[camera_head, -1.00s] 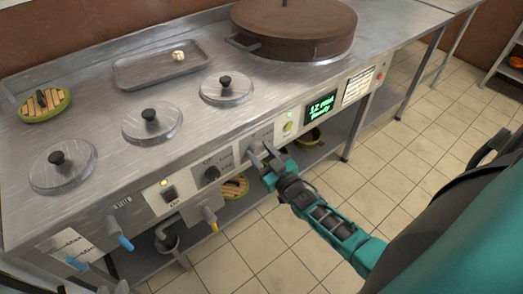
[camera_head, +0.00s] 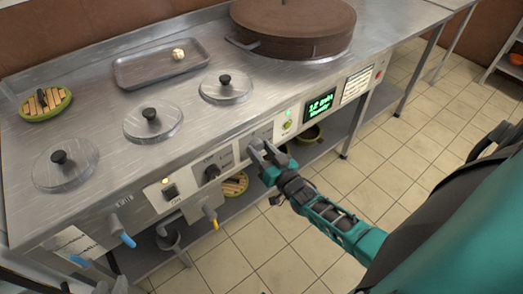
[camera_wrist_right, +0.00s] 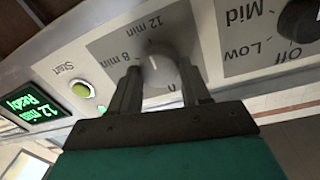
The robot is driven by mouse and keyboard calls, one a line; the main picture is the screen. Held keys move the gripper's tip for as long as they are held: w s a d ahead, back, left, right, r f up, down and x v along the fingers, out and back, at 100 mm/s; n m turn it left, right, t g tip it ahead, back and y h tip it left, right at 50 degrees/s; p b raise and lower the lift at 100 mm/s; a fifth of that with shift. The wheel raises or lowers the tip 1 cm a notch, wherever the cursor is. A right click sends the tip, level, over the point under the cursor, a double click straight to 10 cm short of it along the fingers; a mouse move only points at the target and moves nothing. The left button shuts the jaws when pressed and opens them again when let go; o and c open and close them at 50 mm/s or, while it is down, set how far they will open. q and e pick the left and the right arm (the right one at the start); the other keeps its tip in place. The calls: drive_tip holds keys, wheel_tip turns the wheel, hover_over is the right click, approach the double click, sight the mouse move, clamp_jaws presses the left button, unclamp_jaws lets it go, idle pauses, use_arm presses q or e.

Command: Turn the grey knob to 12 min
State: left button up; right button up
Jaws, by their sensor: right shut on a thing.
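The grey knob (camera_wrist_right: 158,70) is on the front panel, between the two fingers of my right gripper (camera_wrist_right: 160,88) in the right wrist view. That view is upside down; "12 min" and "8 min" labels stand around the knob. A pale mark on it seems to face the 12 min label. In the head view my right gripper (camera_head: 263,152) is at the panel and hides most of the knob. The green display (camera_head: 320,104) reads "12 min Ready". A dark grey part at the bottom left edge appears to be my left gripper (camera_head: 118,286); its jaws are unclear.
A green start button (camera_head: 287,126) is between the knob and the display. A black Off/Low/Mid knob (camera_head: 212,172) is on the other side. Blue (camera_head: 127,240) and yellow (camera_head: 210,222) handles stick out below. Pot lids (camera_head: 152,122) and a tray (camera_head: 130,72) are on the counter.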

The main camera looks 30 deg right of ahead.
drive_tip(key=shift+r, duration=0.1)
drive_tip(key=o, duration=1.1)
drive_tip(key=shift+c, duration=0.2)
use_arm(q)
drive_tip(key=shift+d, duration=0.1)
drive_tip(key=shift+s+a+r+p, duration=0.35)
drive_tip(key=shift+a+r+p, duration=0.1)
drive_tip(key=shift+p, duration=0.65)
use_arm(e)
drive_tip(key=s, duration=1.3)
use_arm(q)
drive_tip(key=shift+w+r, duration=0.1)
drive_tip(key=shift+w, duration=0.05)
